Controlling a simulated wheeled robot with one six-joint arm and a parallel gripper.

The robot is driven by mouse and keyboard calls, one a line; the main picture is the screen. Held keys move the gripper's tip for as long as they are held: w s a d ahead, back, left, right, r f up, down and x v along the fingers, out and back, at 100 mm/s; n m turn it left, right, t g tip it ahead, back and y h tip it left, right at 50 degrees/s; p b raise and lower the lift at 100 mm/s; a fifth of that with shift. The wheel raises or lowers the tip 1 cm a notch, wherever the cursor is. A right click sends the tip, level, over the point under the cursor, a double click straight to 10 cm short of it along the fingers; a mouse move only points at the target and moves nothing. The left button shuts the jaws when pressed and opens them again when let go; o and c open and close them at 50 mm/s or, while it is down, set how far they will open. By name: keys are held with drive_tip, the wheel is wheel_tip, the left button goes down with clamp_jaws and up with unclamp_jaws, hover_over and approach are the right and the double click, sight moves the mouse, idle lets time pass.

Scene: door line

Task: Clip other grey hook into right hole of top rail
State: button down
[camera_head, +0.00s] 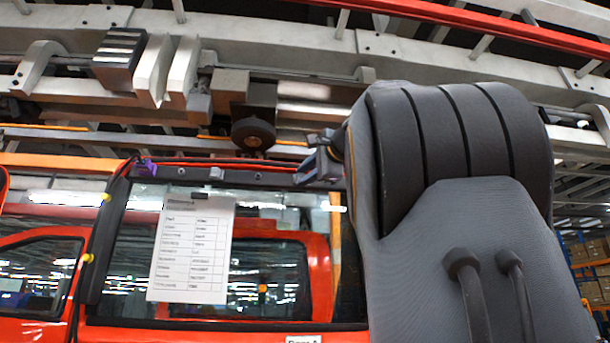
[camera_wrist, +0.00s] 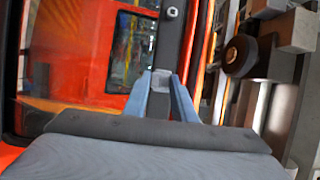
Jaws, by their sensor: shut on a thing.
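The dark top rail (camera_head: 235,178) runs along the top of the door frame; in the wrist view the rail (camera_wrist: 170,45) runs up and down. My gripper (camera_head: 315,165) is at the rail's right end. In the wrist view its blue-grey fingers (camera_wrist: 161,82) are shut on a small grey hook (camera_wrist: 161,78), which lies over or against the rail; I cannot tell whether it is seated in a hole. A round fitting (camera_wrist: 172,12) shows farther along the rail. Another small grey piece (camera_head: 215,173) sits mid-rail. The right hole is not clearly visible.
A purple piece (camera_head: 146,168) is at the rail's left end. A printed sheet (camera_head: 190,250) hangs across the door window. A dark round knob (camera_head: 253,135) and metal beams are close above the rail. An orange-red vehicle (camera_head: 270,275) shows through the window.

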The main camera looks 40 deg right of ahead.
drive_tip(key=c, duration=1.4)
unclamp_jaws()
drive_tip(key=shift+d, duration=0.1)
drive_tip(key=shift+s+a+b, duration=0.4)
drive_tip(key=shift+s+b, duration=0.55)
drive_tip(key=shift+s, duration=1.5)
drive_tip(key=shift+s+a+b, duration=0.4)
drive_tip(key=shift+s+b, duration=0.55)
drive_tip(key=shift+s, duration=1.55)
drive_tip(key=shift+s+a+b, duration=0.4)
drive_tip(key=shift+s+b, duration=0.55)
drive_tip(key=shift+s, duration=1.5)
